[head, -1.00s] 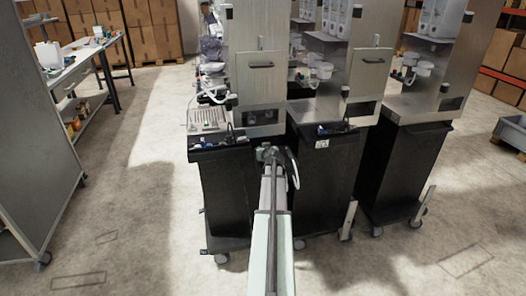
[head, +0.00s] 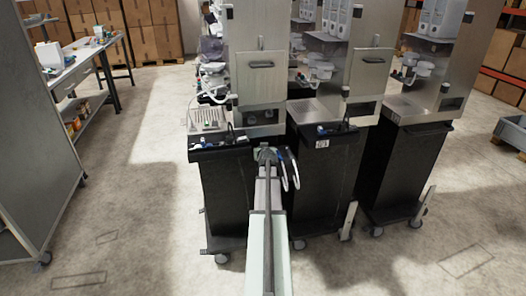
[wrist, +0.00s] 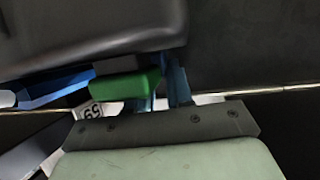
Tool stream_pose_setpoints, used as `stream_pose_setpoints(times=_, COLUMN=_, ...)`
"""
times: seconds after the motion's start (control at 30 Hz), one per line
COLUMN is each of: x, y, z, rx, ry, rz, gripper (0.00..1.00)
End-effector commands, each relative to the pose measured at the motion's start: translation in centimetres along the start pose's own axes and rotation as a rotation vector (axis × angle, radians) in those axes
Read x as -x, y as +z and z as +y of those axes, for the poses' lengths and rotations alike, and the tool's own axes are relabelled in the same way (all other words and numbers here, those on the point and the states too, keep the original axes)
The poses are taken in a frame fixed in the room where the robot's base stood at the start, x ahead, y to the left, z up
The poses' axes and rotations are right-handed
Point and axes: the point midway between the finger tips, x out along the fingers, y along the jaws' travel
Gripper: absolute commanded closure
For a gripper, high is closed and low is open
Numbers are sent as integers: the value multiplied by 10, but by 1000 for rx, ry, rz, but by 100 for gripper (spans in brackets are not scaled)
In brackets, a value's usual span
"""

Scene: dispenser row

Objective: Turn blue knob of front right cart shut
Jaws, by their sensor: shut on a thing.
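In the head view my gripper (head: 264,153) is at the upper front of the black carts, by the gap between the left cart (head: 225,185) and the middle cart (head: 325,180). In the wrist view my gripper (wrist: 163,92) is shut at blue parts under a dark rounded cart lip (wrist: 90,30). The blue knob (wrist: 179,84) seems to be between the fingers, but the grip is largely hidden. A green part (wrist: 125,86) sits just left of the fingers. A long blue piece (wrist: 62,88) lies farther left. Small blue fittings (head: 322,130) show on the middle cart.
A third cart (head: 405,165) stands at the right. Steel cabinets (head: 260,75) rise above the carts. White cables (head: 292,172) hang beside my gripper. A grey panel (head: 40,130) and a workbench (head: 75,65) are on the left. The floor in front is clear.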

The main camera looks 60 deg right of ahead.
Motion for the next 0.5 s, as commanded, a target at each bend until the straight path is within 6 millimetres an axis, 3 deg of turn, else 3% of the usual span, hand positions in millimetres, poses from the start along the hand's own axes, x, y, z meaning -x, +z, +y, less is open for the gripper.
stream_pose_setpoints(times=0.07, x=0, y=2, z=-1, rx=0, ry=-2, rz=-4, gripper=100)
stream_pose_setpoints(times=0.1, x=0, y=2, z=-1, rx=0, ry=-2, rz=-4, gripper=76)
stream_pose_setpoints(times=0.27, x=0, y=1, z=-1, rx=0, ry=-2, rz=-3, gripper=60)
stream_pose_setpoints(times=0.5, x=0, y=0, z=-1, rx=0, ry=-2, rz=-1, gripper=58)
